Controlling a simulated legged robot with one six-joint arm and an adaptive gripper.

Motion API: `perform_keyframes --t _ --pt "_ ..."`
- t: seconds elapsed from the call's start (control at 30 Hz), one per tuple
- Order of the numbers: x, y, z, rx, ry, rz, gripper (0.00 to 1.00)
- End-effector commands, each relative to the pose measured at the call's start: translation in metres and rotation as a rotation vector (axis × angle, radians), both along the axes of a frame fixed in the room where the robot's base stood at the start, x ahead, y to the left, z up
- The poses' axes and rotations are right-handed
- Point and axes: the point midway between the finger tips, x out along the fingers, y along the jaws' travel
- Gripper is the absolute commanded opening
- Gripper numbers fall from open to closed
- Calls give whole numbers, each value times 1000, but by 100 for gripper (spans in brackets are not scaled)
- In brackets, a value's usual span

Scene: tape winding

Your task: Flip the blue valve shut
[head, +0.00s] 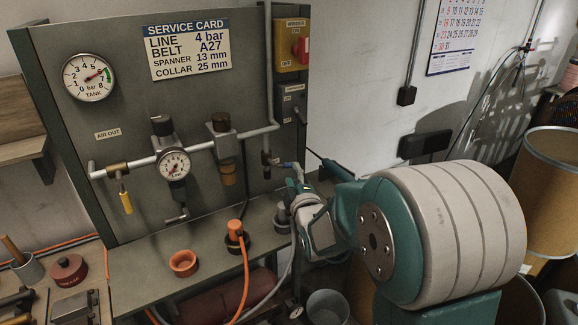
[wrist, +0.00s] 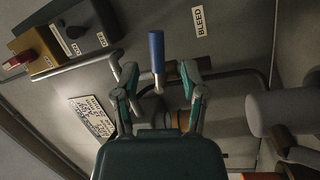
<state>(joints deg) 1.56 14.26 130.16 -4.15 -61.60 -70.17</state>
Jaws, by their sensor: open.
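The blue valve handle (wrist: 156,52) shows in the wrist view as a blue lever on a small metal stem. It lies between the two fingertips in the picture, running up past them; I cannot tell whether a finger touches it. My gripper (wrist: 159,77) is open, with a finger on each side of the lever. In the head view my gripper (head: 297,188) is at the right part of the pipe panel, beside the vertical pipe's lower end. The handle is mostly hidden or too small to tell there.
A BLEED label (wrist: 200,22) is on the panel near the lever. The pressure regulator gauge (head: 175,164), filter (head: 222,138) and yellow-handled valve (head: 126,201) are to the left on the pipe. An orange hose (head: 243,270) rises from the bench below.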

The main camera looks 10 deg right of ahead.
Motion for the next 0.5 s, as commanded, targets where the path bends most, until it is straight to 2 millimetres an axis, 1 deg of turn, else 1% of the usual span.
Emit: perform_keyframes --t 0.03,0.1,0.2,0.33,0.5 --pt "9 0 1 1 0 0 55" --pt "20 1 2 1 0 0 55" --pt "31 2 4 0 0 0 55" --pt "38 2 5 0 1 0 55" --pt "39 2 5 0 0 0 55"
